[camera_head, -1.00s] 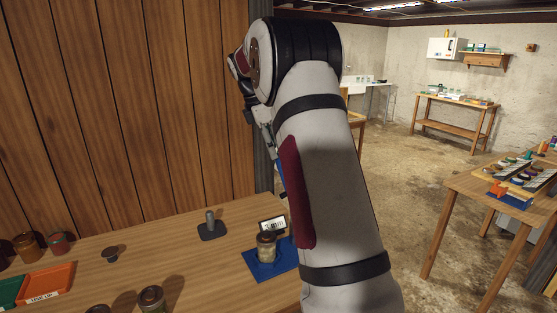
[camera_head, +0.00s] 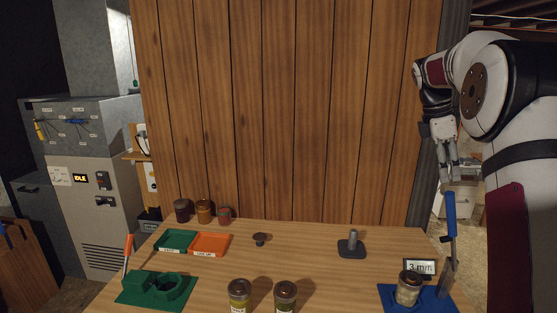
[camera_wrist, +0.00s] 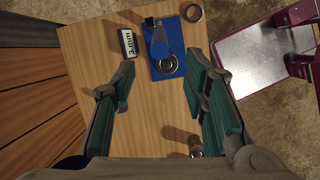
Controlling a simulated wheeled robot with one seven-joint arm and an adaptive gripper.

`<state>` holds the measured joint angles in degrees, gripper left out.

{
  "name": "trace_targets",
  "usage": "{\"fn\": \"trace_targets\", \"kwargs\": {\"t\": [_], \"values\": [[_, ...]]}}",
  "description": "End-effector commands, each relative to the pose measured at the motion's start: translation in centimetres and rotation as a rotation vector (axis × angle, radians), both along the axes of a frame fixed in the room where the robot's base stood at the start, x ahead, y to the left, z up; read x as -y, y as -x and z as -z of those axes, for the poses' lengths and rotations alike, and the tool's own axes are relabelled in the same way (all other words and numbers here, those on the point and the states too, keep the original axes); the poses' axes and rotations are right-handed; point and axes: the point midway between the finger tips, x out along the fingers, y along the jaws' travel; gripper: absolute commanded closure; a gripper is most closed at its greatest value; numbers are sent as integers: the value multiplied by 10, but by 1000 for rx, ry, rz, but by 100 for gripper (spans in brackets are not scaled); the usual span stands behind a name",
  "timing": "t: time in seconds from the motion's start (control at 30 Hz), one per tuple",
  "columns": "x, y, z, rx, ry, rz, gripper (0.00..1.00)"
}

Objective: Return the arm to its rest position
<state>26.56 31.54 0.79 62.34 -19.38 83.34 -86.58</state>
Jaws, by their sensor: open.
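My gripper (camera_head: 452,170) is at the right of the head view, above the table (camera_head: 330,262) and over its right end. It points down and is empty. In the wrist view its two green-padded fingers stand wide apart (camera_wrist: 160,88), with table top between them. A blue base (camera_head: 388,295) with a jar (camera_head: 408,288) on it lies below. A blue-handled lever (camera_head: 450,215) rises at its right side, just under the gripper in the head view; I cannot tell the gap. My arm fills the right edge.
A sign (camera_head: 419,267) and a dark post stand (camera_head: 351,246) are near the blue base. Green (camera_head: 176,241) and orange (camera_head: 209,243) trays, a green fixture (camera_head: 155,287) and several jars stand further left. A wood wall (camera_head: 290,110) rises behind. The table's middle is mostly clear.

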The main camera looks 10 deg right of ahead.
Motion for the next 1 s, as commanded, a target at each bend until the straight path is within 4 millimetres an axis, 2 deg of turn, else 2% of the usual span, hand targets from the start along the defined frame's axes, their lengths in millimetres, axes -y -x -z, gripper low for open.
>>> {"fn": "trace_targets", "kwargs": {"t": [0.13,0.27,0.5,0.63,0.77,1.0], "values": [[-30,8,-18,63,0,46,60],[-77,26,-39,164,-12,133,60],[-164,80,-60,356,-77,329,60],[-207,116,-60,446,-133,443,60],[-244,156,-51,526,-201,563,60],[-299,231,-17,636,-348,794,60]]}}
